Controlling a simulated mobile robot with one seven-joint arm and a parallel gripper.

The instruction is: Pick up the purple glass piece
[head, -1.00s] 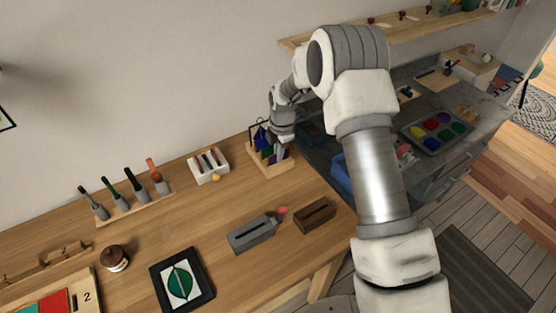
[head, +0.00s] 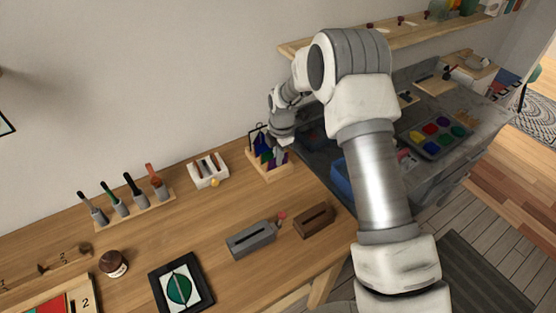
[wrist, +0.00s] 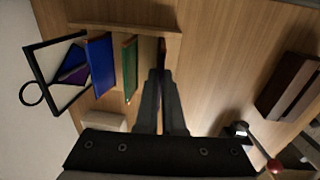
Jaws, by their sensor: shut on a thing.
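A wooden rack (head: 283,170) on the bench holds upright glass pieces. In the wrist view a blue piece (wrist: 98,64) and a green piece (wrist: 130,68) stand in the rack, left of my fingers. The purple glass piece (wrist: 162,46) shows only as a thin dark edge at my fingertips, still in the rack; most of it is hidden. My gripper (wrist: 162,76) is pointed down at the rack, its narrow fingers shut on this piece. In the head view my gripper (head: 279,150) partly covers the rack.
A dark-framed panel with a ring (wrist: 72,68) stands just beyond the rack. A white holder (head: 208,172), a grey slotted block (head: 250,240) and a brown slotted block (head: 314,221) stand nearby. A blue bin (head: 341,181) is right of the rack.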

